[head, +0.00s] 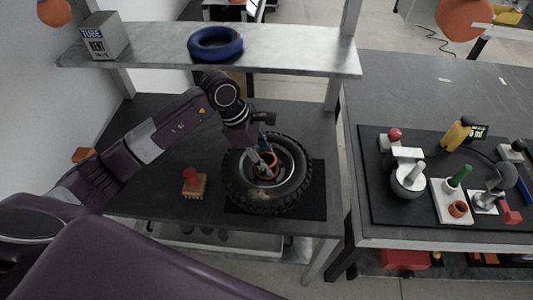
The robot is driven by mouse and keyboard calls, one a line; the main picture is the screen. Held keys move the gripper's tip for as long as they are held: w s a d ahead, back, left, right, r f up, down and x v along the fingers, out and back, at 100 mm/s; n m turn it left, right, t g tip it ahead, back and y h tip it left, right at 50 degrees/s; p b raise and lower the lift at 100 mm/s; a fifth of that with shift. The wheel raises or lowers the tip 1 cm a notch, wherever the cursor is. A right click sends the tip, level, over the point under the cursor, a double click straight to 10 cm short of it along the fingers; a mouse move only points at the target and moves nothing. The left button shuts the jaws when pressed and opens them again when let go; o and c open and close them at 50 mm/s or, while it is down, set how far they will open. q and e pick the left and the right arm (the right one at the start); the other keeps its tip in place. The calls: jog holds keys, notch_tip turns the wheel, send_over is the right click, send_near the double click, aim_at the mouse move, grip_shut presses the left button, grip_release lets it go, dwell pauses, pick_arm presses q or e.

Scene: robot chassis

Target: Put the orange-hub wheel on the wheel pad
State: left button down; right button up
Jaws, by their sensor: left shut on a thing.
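The orange-hub wheel (238,188) is a black knobby tire with a grey rim and an orange ring at its centre. It is over the black wheel pad (318,200) on the dark bench, and pad shows to its right and below it. My left gripper (267,169) points down into the wheel's middle and is shut on its hub. The fingers hide part of the hub. I cannot tell whether the tire touches the pad or hangs just above it. My right gripper is not in view.
A brush with a red knob (194,182) lies left of the pad. A grey shelf (280,50) behind holds a blue ring (215,43) and a tube box (104,35). A second bench at right has a dark mat (385,205) with several tools.

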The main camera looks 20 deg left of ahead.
pick_arm(q)
jog(key=shift+w+f+p, duration=0.1)
jog(key=shift+f+p, duration=0.25)
jog(key=shift+f, duration=1.35)
jog(key=c, duration=1.6)
grip_release()
jog(key=shift+f, duration=0.2)
jog(key=o, duration=0.4)
jog(key=shift+s, duration=0.2)
jog(key=shift+c, duration=0.2)
jog(key=shift+r, duration=0.1)
